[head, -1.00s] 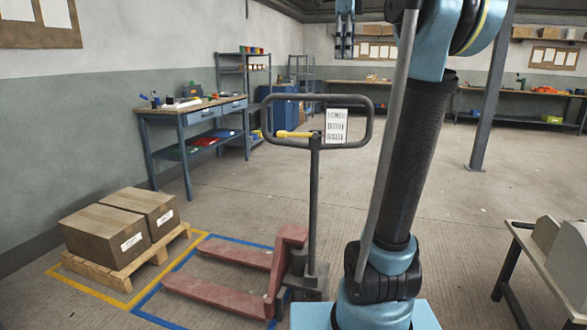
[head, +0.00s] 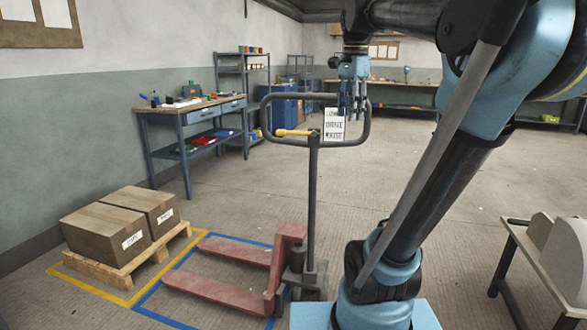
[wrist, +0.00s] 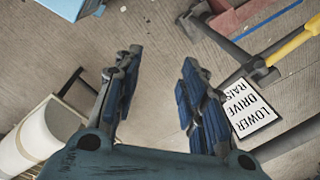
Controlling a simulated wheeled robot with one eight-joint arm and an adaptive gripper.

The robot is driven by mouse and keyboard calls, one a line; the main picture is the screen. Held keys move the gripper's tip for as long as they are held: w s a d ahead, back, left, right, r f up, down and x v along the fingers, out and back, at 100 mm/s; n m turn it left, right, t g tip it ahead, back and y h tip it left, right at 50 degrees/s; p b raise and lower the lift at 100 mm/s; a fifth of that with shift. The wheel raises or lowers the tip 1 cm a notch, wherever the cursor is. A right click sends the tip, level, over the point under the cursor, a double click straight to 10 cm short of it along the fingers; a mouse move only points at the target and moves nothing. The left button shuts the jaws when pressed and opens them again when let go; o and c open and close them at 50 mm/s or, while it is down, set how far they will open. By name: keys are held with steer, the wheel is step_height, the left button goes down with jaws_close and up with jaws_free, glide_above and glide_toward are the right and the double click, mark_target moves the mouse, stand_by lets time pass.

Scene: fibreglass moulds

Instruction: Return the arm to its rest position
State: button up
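My gripper (head: 355,112) hangs fingers down in the head view, near the right end of the pallet truck's handle loop in the picture. In the wrist view its two blue-padded fingers (wrist: 162,60) stand apart with only floor between them, so it is open and empty. My arm is bent, leaning to the right from its blue base and then reaching back over to the left. The base of the arm stands just right of the pallet truck.
The red pallet truck (head: 278,255) has a dark handle (head: 314,200) with a label card (head: 335,130); the card shows beside my fingers in the wrist view (wrist: 248,108). Boxes (head: 105,233) sit on a pallet at left. A table (head: 530,262) with pale moulds stands at right.

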steer(key=s+f+n, duration=0.4)
steer(key=s+f, duration=0.1)
steer(key=f, duration=0.6)
steer(key=s+d+f+n+t, duration=0.1)
steer(key=s+f+n, duration=0.4)
steer(key=f, duration=0.7)
steer(key=s+d+f+n, duration=0.1)
steer(key=s+f+n, duration=0.3)
steer(key=f, duration=0.8)
steer(key=shift+s, duration=0.95)
